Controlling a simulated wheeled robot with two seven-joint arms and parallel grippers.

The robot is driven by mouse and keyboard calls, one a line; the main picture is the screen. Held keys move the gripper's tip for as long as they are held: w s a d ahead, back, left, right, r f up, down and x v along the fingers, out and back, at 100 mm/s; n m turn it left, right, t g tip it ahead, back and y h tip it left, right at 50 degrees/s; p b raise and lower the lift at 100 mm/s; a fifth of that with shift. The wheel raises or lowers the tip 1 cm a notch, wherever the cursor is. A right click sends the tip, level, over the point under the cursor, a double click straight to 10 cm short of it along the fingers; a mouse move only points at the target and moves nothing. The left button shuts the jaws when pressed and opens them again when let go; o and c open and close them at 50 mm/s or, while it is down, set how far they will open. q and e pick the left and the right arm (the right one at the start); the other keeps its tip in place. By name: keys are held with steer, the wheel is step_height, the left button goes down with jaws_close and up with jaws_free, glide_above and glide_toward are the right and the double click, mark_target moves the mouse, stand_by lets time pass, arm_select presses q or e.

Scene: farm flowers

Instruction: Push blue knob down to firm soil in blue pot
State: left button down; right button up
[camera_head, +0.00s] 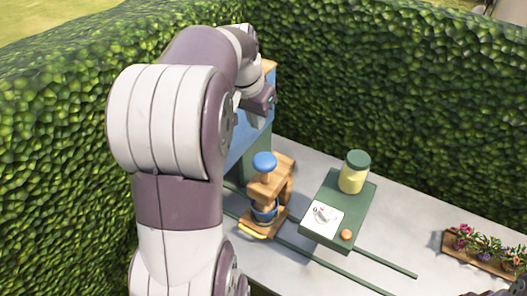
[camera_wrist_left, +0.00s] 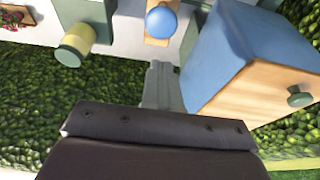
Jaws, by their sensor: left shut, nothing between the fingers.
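The round blue knob (camera_head: 264,161) tops a wooden press stand (camera_head: 283,180) in the head view. The blue pot (camera_head: 263,213) sits low in that stand, below the knob; its soil cannot be made out. In the left wrist view the blue knob (camera_wrist_left: 161,22) shows at the top middle, beyond the fingertips. My left gripper (camera_head: 264,102) is above and behind the stand in the head view, apart from the knob. Its grey fingers (camera_wrist_left: 160,85) are shut and empty in the left wrist view.
A green block (camera_head: 352,203) carries a white dial plate (camera_head: 322,216), an orange button (camera_head: 347,235) and a yellow jar with a green lid (camera_head: 354,172).

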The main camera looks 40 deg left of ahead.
mark_target(261, 164)
arm_select(q)
steer(key=x, duration=0.4)
steer(key=p+x, duration=0.1)
steer(key=x, duration=0.3)
steer(key=s+x, duration=0.1)
steer(key=x, duration=0.4)
steer(key=shift+s+f, duration=0.1)
steer(key=shift+f, duration=0.05)
arm_select(e)
steer(key=shift+r, duration=0.3)
arm_select(q)
steer(key=shift+f, duration=0.25)
step_height(261, 164, down, 5)
steer(key=b, duration=0.4)
steer(key=shift+s+f, duration=0.1)
steer(key=shift+s+d+r, duration=0.15)
steer(key=shift+r, duration=0.05)
steer(key=shift+f, duration=0.1)
arm_select(e)
step_height(261, 164, down, 4)
steer(key=shift+s+f, duration=0.1)
steer(key=shift+f, duration=0.05)
